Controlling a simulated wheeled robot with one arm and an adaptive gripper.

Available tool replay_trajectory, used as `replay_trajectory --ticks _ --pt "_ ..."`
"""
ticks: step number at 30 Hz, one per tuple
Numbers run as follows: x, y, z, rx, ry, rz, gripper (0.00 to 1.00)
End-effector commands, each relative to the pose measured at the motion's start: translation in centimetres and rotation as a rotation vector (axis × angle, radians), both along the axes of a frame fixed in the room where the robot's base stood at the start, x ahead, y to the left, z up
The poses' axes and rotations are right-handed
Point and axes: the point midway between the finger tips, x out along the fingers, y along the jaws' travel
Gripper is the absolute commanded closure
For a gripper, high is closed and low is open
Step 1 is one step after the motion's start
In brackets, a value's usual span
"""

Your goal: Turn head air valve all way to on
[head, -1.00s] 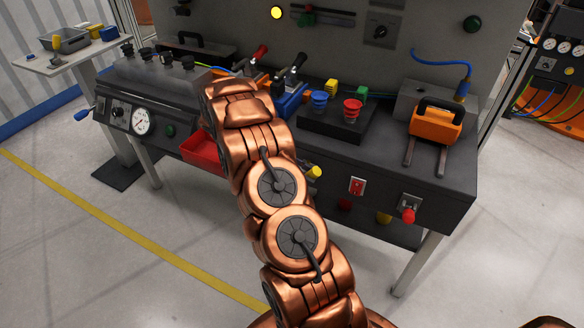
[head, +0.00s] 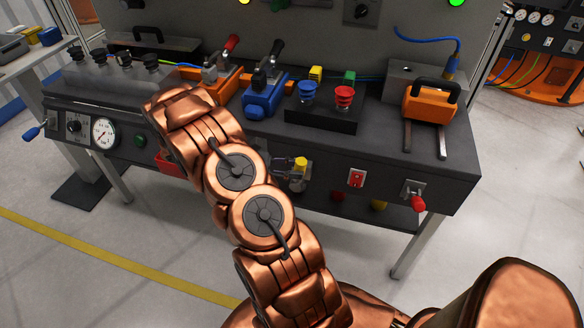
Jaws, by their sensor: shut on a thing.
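My copper arm (head: 235,170) reaches up from the bottom of the head view to the front left of the dark workbench. No readable label marks the head air valve. A fitting with a yellow knob (head: 300,165) sits on the bench front just right of my arm, partly covered by it. A red-handled lever (head: 416,199) on a pale plate is at the right of the bench front, pointing down. A blue-handled lever (head: 32,132) sticks out at the bench's left end.
A red rocker switch (head: 357,179) and a round gauge (head: 104,132) are on the bench front. A green lamp (head: 456,3) glows on the back panel. Floor in front is clear.

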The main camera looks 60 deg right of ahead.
Motion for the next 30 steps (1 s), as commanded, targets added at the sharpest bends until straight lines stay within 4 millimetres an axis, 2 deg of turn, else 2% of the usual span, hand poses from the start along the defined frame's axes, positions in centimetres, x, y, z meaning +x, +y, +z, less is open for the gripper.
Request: replay_trajectory --ticks 7,8,15,25,30 --pt "0.1 0.0 0.1 -0.003 -0.002 0.004 1.0" --pt "0.1 0.0 0.1 -0.003 -0.002 0.004 0.67" --pt "0.1 0.0 0.0 -0.002 -0.002 0.004 0.42" --pt "0.1 0.0 0.1 0.0 -0.002 0.004 0.42" --pt "0.2 0.0 1.3 -0.003 -0.004 0.004 0.42"
